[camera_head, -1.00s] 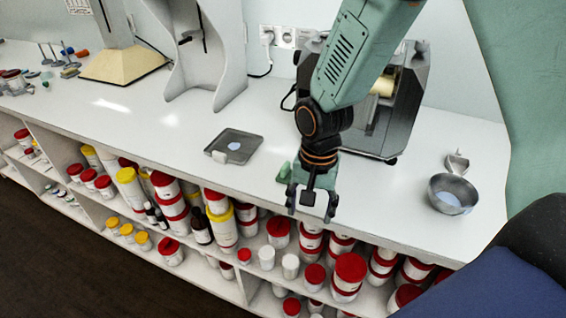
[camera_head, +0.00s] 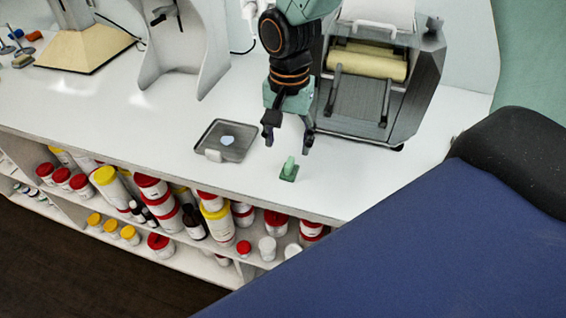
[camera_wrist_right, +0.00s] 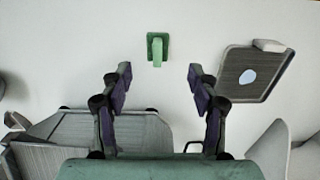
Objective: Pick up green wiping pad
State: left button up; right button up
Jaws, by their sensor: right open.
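The green wiping pad (camera_head: 289,170) lies on the white counter near its front edge, with an upright green grip on it. In the right wrist view the pad (camera_wrist_right: 157,48) is ahead of the fingertips, roughly centred between them. My right gripper (camera_head: 287,140) is open and empty above the counter, just behind the pad and apart from it. In the wrist view its two fingers (camera_wrist_right: 157,88) are spread wide. My left gripper is not in view.
A grey tray (camera_head: 238,134) with a pale blue patch and a white block stands left of the pad. A roller machine (camera_head: 362,85) stands behind right. Shelves below the counter (camera_head: 110,125) hold several lidded jars (camera_head: 155,203). The counter around the pad is clear.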

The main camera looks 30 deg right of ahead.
aim_at(290, 161)
jog(key=f, duration=0.7)
jog(key=shift+d+f+b, duration=0.15)
jog(key=shift+d+b, duration=0.05)
jog(key=shift+b, duration=0.15)
jog(key=shift+d+f, duration=0.25)
jog(key=shift+d, duration=0.1)
jog(key=shift+a+r, duration=0.1)
jog(key=shift+a, duration=0.2)
jog(key=c, duration=0.4)
jog(key=shift+d, duration=0.25)
jog(key=c, duration=0.6)
jog(key=shift+a, duration=0.15)
